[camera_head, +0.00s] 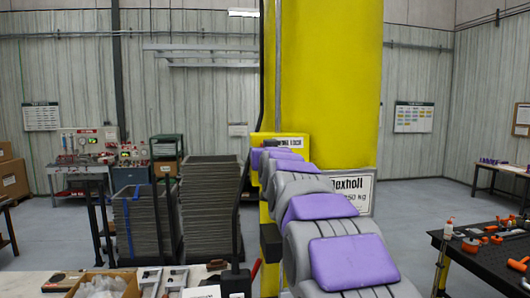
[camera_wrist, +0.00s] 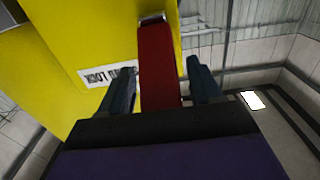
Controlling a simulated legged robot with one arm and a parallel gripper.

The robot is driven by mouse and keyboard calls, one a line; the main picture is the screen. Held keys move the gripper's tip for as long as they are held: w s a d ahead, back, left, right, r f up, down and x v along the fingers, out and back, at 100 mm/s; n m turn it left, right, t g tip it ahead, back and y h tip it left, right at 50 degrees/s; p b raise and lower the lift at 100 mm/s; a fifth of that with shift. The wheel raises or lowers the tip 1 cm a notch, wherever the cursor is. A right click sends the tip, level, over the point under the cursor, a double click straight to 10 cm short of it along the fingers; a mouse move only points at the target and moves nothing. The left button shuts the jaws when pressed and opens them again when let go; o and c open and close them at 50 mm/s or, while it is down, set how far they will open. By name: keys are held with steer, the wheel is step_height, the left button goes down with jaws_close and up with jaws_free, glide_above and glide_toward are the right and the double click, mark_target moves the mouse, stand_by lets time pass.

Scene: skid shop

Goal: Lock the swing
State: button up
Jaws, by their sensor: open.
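The red lever (camera_wrist: 160,65) stands out from a yellow housing in the wrist view, with a metallic end at its far tip. My gripper (camera_wrist: 161,78) is open, with one dark finger on each side of the lever. Gaps show beside the lever; I cannot tell if either finger touches it. A white label (camera_wrist: 108,74), rotated in this view, is on the yellow housing. In the head view, the yellow column (camera_head: 325,75) rises ahead, and a partly covered label (camera_head: 290,142) ends in "LOCK". My arm hides the lever there.
Stacked grey trays (camera_head: 208,210) stand left of the column. A black workbench (camera_head: 480,262) with orange tools is at the right. A cardboard box (camera_head: 105,285) sits on a bench at the lower left. Open floor lies behind, right of the column.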

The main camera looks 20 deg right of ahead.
steer(key=shift+c, duration=0.4)
jaws_close()
stand_by(0.4)
